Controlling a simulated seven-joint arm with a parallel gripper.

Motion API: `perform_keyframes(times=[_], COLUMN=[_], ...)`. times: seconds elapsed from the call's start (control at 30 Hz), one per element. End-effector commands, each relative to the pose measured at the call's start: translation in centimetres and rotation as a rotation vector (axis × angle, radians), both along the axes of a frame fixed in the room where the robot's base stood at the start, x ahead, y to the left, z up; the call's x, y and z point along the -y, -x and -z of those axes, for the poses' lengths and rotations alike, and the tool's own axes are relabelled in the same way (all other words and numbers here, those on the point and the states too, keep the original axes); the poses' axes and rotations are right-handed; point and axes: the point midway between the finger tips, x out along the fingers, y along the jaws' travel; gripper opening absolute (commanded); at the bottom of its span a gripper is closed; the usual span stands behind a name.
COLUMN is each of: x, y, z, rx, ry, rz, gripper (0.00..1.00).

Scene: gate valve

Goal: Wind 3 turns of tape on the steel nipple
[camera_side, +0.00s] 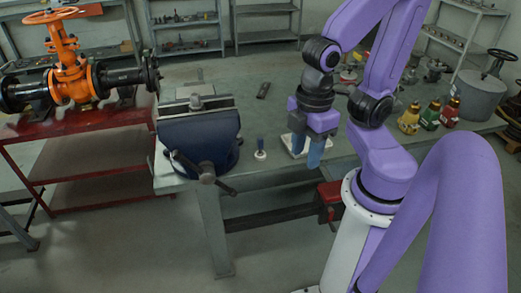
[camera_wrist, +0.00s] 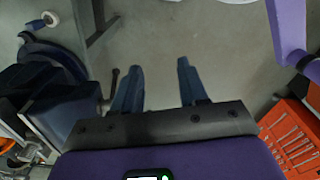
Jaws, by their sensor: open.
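My gripper (camera_side: 306,150) points down over the bench's front part, right of the vise, its two blue fingers apart. In the wrist view the fingers (camera_wrist: 157,82) have only floor between them. A small white disc (camera_side: 260,156) with a dark blue upright piece (camera_side: 261,143) stands on the bench between the vise and my gripper, apart from both. It looks like the tape; a white ring also shows in the wrist view (camera_wrist: 50,18). A blue vise (camera_side: 200,140) sits at the bench's left end. A short grey piece (camera_side: 196,102) at its jaws may be the steel nipple; I cannot tell.
A white plate (camera_side: 294,147) lies on the bench behind my fingers. An orange gate valve (camera_side: 72,75) is on a red table (camera_side: 90,130) at left. An orange tool tray (camera_wrist: 290,135) is at lower right.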

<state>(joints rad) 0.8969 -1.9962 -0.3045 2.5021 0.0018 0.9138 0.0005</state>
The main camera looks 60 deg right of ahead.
Motion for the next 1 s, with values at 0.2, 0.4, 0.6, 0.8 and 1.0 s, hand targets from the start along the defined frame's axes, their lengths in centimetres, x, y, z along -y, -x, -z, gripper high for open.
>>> perform_keyframes(times=[0.2, 0.4, 0.6, 0.8, 1.0], x=[0.0, -0.1, 0.0, 0.3, 1.5], y=[0.0, -0.1, -1.5, -4.6, -8.9], z=[-0.3, -3.2, -5.2, -5.3, -5.5], rx=[0.0, 0.004, -0.002, -0.005, -0.009], ry=[-0.001, -0.008, 0.001, 0.004, 0.007], rz=[0.0, 0.0, 0.096, 0.294, 0.567], gripper=[0.38, 0.38, 0.38, 0.38, 0.38])
